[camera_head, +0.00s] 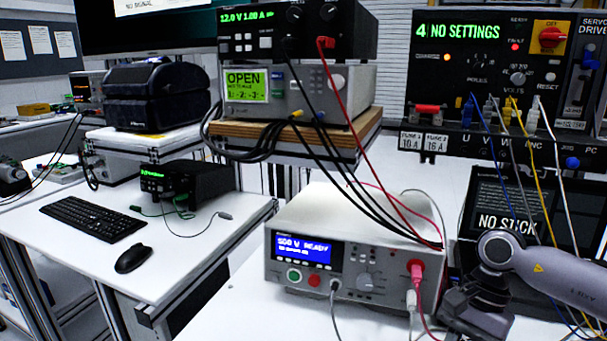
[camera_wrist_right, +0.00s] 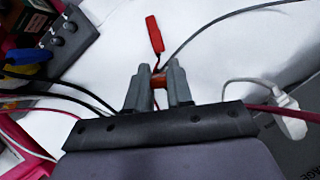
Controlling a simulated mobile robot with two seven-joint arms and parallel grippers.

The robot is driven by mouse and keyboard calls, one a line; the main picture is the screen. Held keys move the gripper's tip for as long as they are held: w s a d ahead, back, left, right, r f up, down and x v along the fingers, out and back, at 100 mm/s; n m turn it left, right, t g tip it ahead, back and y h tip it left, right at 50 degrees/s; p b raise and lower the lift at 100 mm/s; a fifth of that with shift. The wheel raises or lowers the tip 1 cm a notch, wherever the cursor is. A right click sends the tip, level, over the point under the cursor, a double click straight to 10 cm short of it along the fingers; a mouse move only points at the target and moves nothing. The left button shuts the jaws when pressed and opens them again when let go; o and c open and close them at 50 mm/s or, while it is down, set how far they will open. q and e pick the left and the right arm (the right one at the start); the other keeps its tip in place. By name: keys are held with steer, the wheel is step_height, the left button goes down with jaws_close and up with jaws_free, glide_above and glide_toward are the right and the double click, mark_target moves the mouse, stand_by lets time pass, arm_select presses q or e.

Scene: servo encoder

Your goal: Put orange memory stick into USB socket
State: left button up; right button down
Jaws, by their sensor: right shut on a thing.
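In the right wrist view, my right gripper (camera_wrist_right: 159,72) has its two grey fingers closed on a small orange piece that looks like the orange memory stick (camera_wrist_right: 160,83). Most of it is hidden between the fingers. In the head view, my right gripper (camera_head: 470,312) is at the lower right, beside the white tester, and its fingertips and the stick cannot be made out. A dark screen reading NO STICK (camera_head: 508,222) stands just behind it. I cannot pick out the USB socket with certainty. My left gripper is not in view.
The white tester (camera_head: 318,262) with pink and grey leads stands left of my right arm. The servo drive panel (camera_head: 480,75) is above, with several coloured leads hanging down.

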steer(key=a+n, duration=0.1)
steer(key=a+r+n+g+h, duration=0.1)
steer(key=n, duration=0.1)
steer(key=a+r+n+p, duration=0.1)
steer(key=n, duration=0.1)
steer(key=shift+s+a+h, duration=0.1)
steer(key=shift+a+h, duration=0.2)
steer(key=shift+a, duration=0.05)
steer(key=n, duration=0.2)
steer(key=a+r+n+h+p, duration=0.1)
steer(key=n+g+h, duration=0.1)
steer(key=n, duration=0.1)
steer(key=shift+s+a+r+n, duration=0.15)
steer(key=shift+r+n, duration=0.15)
steer(key=shift+r, duration=0.1)
stand_by(0.5)
